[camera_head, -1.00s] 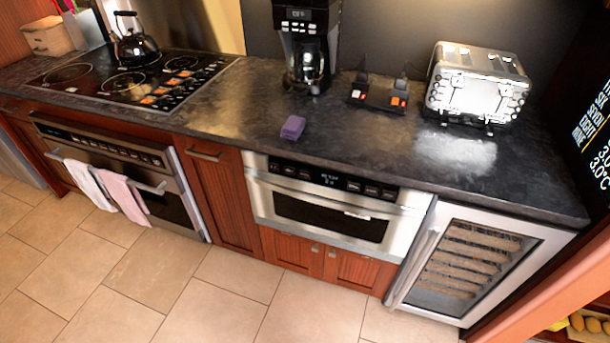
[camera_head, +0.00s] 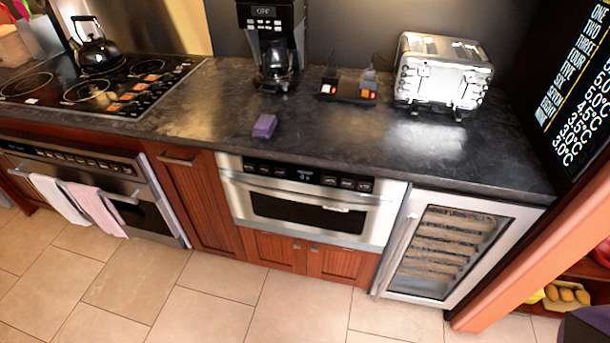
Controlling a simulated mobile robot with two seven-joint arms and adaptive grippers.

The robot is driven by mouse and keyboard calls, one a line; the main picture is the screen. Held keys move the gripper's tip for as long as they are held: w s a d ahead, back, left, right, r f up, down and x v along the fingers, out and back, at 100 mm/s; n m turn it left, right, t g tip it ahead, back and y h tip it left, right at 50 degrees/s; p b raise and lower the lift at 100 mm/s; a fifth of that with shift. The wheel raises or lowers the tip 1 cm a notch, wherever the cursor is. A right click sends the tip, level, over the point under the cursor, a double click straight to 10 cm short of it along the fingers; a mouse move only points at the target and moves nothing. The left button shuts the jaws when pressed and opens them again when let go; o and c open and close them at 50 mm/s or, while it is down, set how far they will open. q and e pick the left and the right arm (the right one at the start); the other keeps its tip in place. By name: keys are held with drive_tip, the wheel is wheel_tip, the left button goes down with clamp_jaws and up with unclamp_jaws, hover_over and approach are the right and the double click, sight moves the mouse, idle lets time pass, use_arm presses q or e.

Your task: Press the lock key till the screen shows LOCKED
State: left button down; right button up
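The microwave drawer (camera_head: 310,211) is a steel unit set under the dark counter, and it is closed. Its black control panel (camera_head: 309,176) runs along the top with a small lit screen (camera_head: 307,173) and several keys on both sides. The screen text and the key labels are too small to read, so I cannot tell which key is the lock key. Neither of my grippers shows in the head view.
The counter (camera_head: 200,110) holds a purple sponge-like block (camera_head: 265,126), a coffee maker (camera_head: 272,45), a toaster (camera_head: 442,72) and a small switch box (camera_head: 348,90). An oven (camera_head: 95,185) with towels is left, a wine cooler (camera_head: 452,250) right. The tiled floor (camera_head: 215,300) in front is clear.

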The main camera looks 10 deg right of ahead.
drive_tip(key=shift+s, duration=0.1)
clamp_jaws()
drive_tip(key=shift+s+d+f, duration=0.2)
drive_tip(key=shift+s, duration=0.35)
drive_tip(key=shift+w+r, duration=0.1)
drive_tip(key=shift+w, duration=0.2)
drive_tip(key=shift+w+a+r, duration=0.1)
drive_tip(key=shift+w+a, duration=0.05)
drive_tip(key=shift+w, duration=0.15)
